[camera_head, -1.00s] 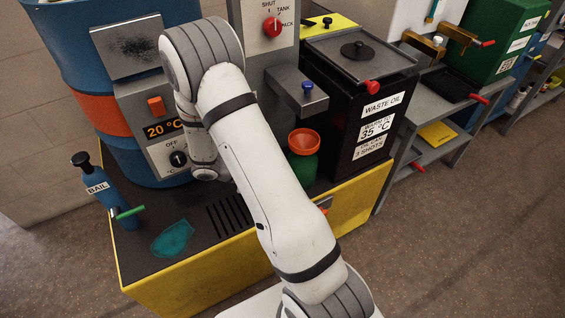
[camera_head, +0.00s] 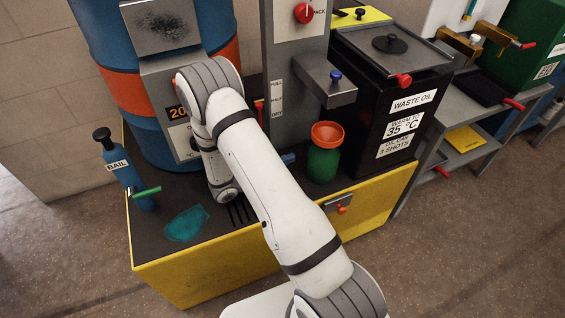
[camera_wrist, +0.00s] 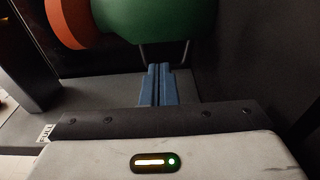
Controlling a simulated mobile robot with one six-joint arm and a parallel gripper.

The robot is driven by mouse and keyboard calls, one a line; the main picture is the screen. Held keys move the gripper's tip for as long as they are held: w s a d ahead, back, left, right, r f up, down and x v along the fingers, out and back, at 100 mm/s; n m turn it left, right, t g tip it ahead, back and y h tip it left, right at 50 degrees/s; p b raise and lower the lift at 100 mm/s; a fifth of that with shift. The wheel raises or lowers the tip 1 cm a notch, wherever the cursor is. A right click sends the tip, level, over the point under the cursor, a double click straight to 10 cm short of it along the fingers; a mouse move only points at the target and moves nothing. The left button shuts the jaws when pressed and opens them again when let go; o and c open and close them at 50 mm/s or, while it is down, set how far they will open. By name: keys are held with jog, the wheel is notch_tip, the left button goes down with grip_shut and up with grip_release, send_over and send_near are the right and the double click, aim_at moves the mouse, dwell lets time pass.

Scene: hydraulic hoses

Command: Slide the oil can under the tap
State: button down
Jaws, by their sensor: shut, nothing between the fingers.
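The oil can is a green can (camera_head: 323,163) with an orange funnel (camera_head: 327,134), upright on the dark bench top. The tap is a grey arm with a blue knob (camera_head: 335,76), jutting from a grey column above the can. In the head view the funnel appears below the tap's arm; exact alignment I cannot tell. My gripper (camera_head: 288,158) shows partly as a blue tip just left of the can. In the wrist view its blue fingers (camera_wrist: 160,85) are shut and empty, pointing at the can's green side (camera_wrist: 155,18). Contact cannot be told.
A black waste oil tank (camera_head: 385,95) stands right of the can. A blue drum (camera_head: 95,40) with a heater panel stands at left. The yellow front (camera_head: 290,245) carries a red-handled valve (camera_head: 341,209).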

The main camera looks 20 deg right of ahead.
aim_at(318, 155)
jog(key=d, duration=0.4)
jog(key=d+b, duration=0.1)
jog(key=d, duration=0.1)
jog(key=shift+w, duration=0.4)
jog(key=shift+s, duration=0.1)
jog(key=shift+s+a+b, duration=0.25)
jog(key=shift+s+b, duration=0.05)
jog(key=shift+s, duration=0.8)
jog(key=shift+a, duration=0.15)
